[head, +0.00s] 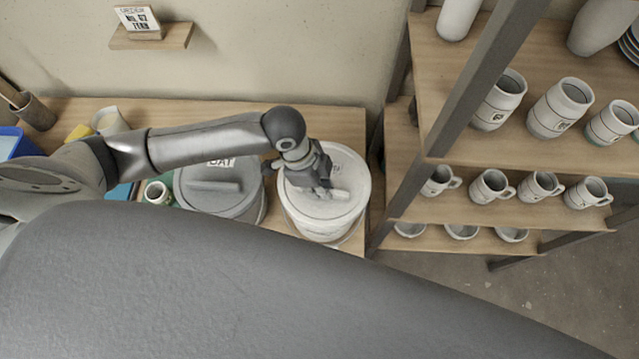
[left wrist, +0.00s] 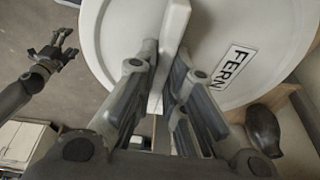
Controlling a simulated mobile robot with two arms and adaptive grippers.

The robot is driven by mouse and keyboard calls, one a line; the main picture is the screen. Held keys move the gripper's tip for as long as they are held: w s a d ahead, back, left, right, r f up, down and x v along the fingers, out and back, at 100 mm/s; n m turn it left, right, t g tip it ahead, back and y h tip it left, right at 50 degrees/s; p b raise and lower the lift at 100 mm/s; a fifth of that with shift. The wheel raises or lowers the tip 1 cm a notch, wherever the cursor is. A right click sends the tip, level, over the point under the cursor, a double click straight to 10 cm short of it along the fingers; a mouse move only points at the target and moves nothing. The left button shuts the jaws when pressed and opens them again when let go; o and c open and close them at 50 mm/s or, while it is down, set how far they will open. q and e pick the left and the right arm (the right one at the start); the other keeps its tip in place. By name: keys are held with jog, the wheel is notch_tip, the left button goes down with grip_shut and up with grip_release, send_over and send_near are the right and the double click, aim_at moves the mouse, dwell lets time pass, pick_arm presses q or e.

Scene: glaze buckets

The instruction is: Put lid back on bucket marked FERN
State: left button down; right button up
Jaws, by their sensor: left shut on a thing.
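The white round lid marked FERN (left wrist: 265,30) fills the top of the left wrist view, its label readable. My left gripper (head: 322,182) is shut on the bar handle (left wrist: 173,30) of this lid. In the head view the lid (head: 308,207) is over the pale bucket (head: 335,238) at the right end of the bench. The lid hides the bucket's rim, and I cannot tell whether it rests on it or hangs just above. My right gripper (left wrist: 62,46) shows in the left wrist view, empty, with its fingers apart.
A grey-lidded bucket (head: 215,190) with a partly hidden label stands close left of the pale bucket. A shelf rack (head: 440,148) with mugs and jars stands close on the right. A small pot (head: 157,192) is further left on the bench (head: 330,117).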

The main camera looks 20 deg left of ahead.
pick_arm(q)
jog(key=shift+f+p, duration=0.15)
jog(key=shift+p, duration=0.2)
dwell(0.6)
jog(key=c, duration=1.4)
grip_release()
jog(key=shift+c, duration=0.2)
jog(key=o, duration=0.5)
